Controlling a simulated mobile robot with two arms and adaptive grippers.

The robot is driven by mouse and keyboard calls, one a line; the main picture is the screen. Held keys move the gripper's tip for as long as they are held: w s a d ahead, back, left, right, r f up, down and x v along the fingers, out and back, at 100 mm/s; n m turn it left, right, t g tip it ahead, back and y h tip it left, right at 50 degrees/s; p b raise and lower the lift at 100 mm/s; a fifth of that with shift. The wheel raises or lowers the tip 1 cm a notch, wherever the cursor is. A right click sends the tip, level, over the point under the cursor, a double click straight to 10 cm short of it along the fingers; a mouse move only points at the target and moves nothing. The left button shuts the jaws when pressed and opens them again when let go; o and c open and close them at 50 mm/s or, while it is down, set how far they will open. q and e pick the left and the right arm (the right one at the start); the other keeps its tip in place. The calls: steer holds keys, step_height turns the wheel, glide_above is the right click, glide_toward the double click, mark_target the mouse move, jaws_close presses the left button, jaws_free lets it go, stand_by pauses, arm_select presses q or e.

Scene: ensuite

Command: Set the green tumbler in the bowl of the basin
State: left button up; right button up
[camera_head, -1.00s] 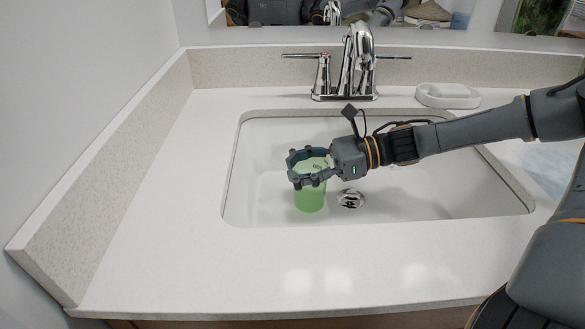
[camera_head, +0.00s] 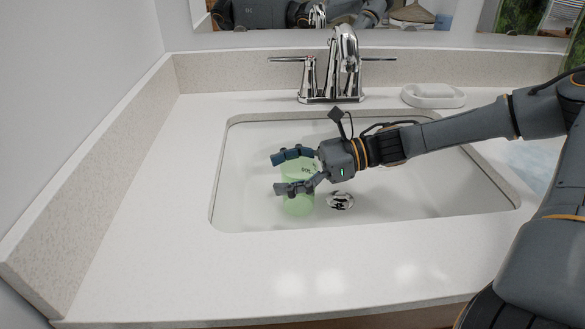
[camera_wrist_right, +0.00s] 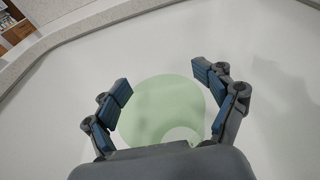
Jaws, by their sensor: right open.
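The green tumbler (camera_head: 297,206) is in the bowl of the basin (camera_head: 420,190), left of the drain. It looks upright, and my fingers hide part of it. In the right wrist view the tumbler (camera_wrist_right: 160,105) shows as a pale green round shape between the fingers, with a gap on both sides. My right gripper (camera_head: 282,173) is open around the tumbler, its fingers spread to either side. It also shows open in the right wrist view (camera_wrist_right: 165,85). My left gripper is not in view.
The chrome faucet (camera_head: 343,65) stands behind the basin. A white soap dish (camera_head: 433,95) is on the counter at the back right. The drain (camera_head: 340,201) is right of the tumbler. The front counter (camera_head: 250,280) is clear, and a side splash (camera_head: 90,190) borders the left.

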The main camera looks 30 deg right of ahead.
mark_target(308, 163)
steer(key=shift+s+d+r+p, duration=0.1)
steer(key=shift+d+r+p, duration=0.35)
steer(key=p+v, duration=0.1)
steer(key=v, duration=0.3)
steer(key=shift+s+d+p, duration=0.1)
steer(key=shift+p, duration=0.3)
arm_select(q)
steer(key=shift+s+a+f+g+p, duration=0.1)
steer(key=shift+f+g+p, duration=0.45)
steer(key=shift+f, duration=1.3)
arm_select(e)
steer(key=shift+s+d+f, duration=0.1)
steer(key=shift+s+d, duration=0.2)
steer(key=shift+d, duration=0.2)
steer(key=shift+s+d, duration=0.25)
steer(key=shift+d, duration=0.25)
